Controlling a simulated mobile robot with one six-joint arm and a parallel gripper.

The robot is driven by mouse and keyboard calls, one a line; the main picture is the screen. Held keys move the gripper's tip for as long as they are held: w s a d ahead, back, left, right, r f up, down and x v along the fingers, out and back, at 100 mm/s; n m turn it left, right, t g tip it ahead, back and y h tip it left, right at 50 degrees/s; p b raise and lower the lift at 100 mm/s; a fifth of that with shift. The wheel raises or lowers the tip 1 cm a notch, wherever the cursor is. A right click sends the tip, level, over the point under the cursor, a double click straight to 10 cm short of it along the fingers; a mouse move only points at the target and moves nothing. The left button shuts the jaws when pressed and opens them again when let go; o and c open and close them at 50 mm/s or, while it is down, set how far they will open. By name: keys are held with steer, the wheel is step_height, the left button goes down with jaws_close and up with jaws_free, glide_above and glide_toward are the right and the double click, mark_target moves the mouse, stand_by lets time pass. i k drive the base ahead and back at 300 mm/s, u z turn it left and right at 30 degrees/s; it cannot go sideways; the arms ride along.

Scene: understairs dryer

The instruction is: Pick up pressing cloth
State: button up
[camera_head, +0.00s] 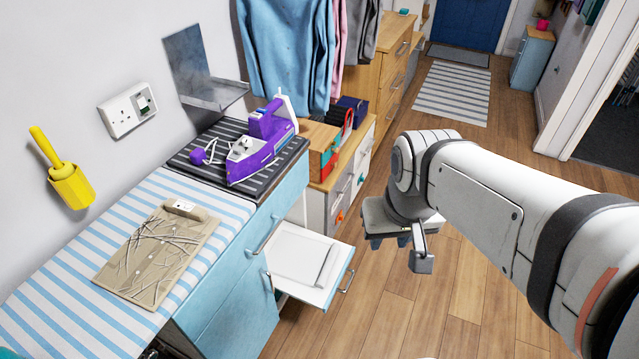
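A flat white piece with a narrow raised white strip (327,265) lies in the pulled-out drawer (285,283) below the counter. It may be the pressing cloth, but I cannot tell for sure. A blue-and-white striped cover (60,290) lies over the near counter top. My gripper (398,258) hangs to the right of the open drawer, over the wooden floor and apart from the drawer. One grey finger shows clearly; the other is hard to make out, so its opening cannot be told. I see nothing held in it.
A purple iron (262,145) stands on a dark striped mat (205,160). A beige board with a twig pattern (160,255) lies on the striped cover. A yellow holder (70,185) and a socket (127,110) are on the wall. Wooden floor (400,310) is clear on the right.

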mark_target(306, 261)
steer(key=u, duration=1.5)
steer(key=k, duration=0.5)
steer(key=z, duration=0.85)
steer(key=i, duration=1.15)
steer(key=z, duration=0.45)
